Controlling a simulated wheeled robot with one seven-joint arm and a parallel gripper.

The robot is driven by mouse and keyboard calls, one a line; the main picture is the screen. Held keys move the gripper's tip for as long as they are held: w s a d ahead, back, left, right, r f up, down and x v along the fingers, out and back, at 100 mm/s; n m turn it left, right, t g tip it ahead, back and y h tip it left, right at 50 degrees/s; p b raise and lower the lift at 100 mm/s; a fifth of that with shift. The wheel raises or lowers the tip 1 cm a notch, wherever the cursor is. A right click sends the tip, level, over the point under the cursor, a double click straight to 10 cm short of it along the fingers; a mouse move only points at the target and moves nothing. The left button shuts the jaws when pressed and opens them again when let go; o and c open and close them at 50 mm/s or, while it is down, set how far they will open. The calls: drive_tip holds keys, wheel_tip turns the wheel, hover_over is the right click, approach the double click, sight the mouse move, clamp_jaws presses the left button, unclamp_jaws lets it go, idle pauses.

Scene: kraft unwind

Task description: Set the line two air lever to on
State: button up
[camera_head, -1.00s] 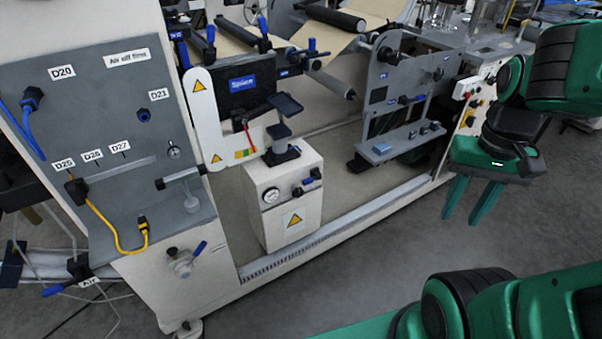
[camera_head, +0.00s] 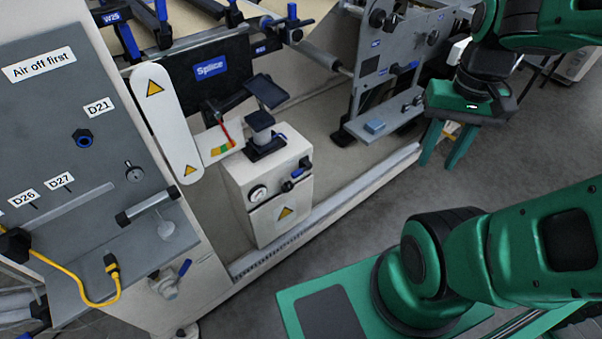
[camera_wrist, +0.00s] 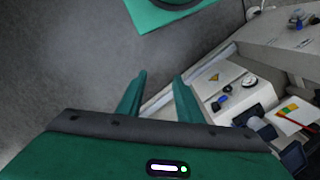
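Two blue-handled levers show in the head view, and no readable label tells which is the line two air lever. One blue-handled valve (camera_head: 170,280) sits low on the grey cabinet's front. The other blue lever (camera_head: 294,178) is on the front of a white box (camera_head: 240,190), right of a round gauge (camera_head: 258,193). The wrist view also shows the white box (camera_wrist: 232,76) and a blue handle (camera_wrist: 220,102). My gripper (camera_head: 438,162) is open and empty, right of the white box and apart from both levers; its fingers (camera_wrist: 160,78) point downward.
A white rail (camera_head: 330,215) runs along the machine's foot. A grey side plate (camera_head: 375,80) stands behind my gripper. Grey floor (camera_head: 395,195) is open in front.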

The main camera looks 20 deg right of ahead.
drive_tip(key=n+t+y, duration=0.1)
drive_tip(key=t+y, duration=0.7)
drive_tip(key=y, duration=0.8)
approach(301, 174)
drive_tip(key=x, duration=0.9)
drive_tip(key=shift+w+a, duration=0.1)
drive_tip(key=shift+a, duration=0.1)
clamp_jaws()
